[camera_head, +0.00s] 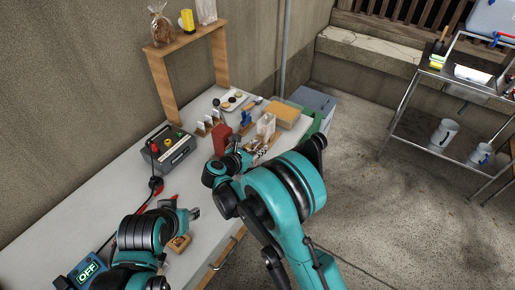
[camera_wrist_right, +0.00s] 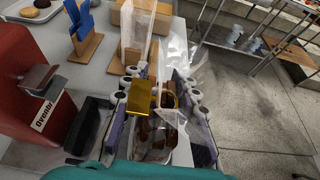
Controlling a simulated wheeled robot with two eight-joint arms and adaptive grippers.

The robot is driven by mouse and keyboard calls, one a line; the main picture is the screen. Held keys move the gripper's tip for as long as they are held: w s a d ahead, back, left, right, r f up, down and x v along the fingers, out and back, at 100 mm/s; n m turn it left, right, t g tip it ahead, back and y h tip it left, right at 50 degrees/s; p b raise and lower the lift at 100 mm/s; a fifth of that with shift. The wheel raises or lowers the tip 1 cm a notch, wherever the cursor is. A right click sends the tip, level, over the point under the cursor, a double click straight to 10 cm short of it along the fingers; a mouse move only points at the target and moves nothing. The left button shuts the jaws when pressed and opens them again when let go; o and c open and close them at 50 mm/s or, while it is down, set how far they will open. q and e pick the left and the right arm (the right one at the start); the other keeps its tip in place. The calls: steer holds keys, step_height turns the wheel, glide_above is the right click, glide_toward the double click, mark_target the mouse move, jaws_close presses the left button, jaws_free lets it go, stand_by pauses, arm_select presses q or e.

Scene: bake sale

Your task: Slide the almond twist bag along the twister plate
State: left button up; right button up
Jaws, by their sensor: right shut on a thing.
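My right gripper (camera_head: 246,156) is at the table's right side, beside the red machine. In the right wrist view (camera_wrist_right: 155,88) it is shut on a clear bag with brown pieces inside, the almond twist bag (camera_wrist_right: 155,145). The bag's clear upper film (camera_wrist_right: 182,55) fans out beyond the fingers. A gold plate (camera_wrist_right: 139,98) is between the fingers, against the bag; I cannot tell whether it is the twister plate. My left gripper (camera_head: 194,213) is low over the table's near part, away from the bag; its fingers are too small to read.
The red machine (camera_wrist_right: 35,85) is just left of the right gripper. Beyond are a wooden stand with a blue item (camera_wrist_right: 80,25) and a cookie tray (camera_head: 232,101). A grey box with knobs (camera_head: 169,147) and a wooden shelf (camera_head: 188,40) stand further left.

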steer(key=shift+w+a, duration=0.65)
steer(key=shift+a, duration=0.2)
steer(key=shift+w+a, duration=0.6)
steer(key=shift+a, duration=0.25)
stand_by(0.9)
steer(key=shift+f+b, duration=0.1)
steer(key=shift+b, duration=0.25)
stand_by(0.4)
steer(key=o, duration=0.9)
steer(key=shift+r, duration=0.2)
